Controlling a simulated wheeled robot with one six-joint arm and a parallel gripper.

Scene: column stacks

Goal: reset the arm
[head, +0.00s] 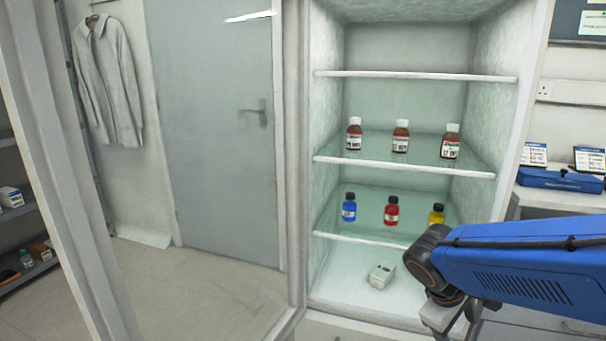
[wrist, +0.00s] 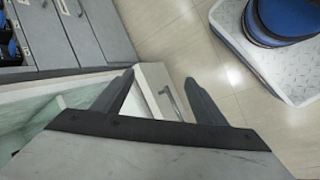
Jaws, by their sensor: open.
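My gripper (wrist: 159,77) shows in the wrist view with its two dark fingers spread apart and nothing between them. It points down past a pale cabinet edge toward the tiled floor. In the head view my blue arm reaches in from the right, in front of the lower right part of an open cabinet (head: 405,174). The jaws cannot be made out there. The arm's end is in front of the cabinet's lower right edge, close to the yellow bottle (head: 436,215) in the picture. Whether any part touches the cabinet cannot be told.
Brown bottles (head: 401,137) stand on the middle shelf. A blue bottle (head: 349,208) and a red bottle (head: 391,211) stand below. A small white device (head: 382,275) lies on the cabinet floor. A glass door (head: 190,200) stands open at left. Grey drawers (wrist: 85,30) show in the wrist view.

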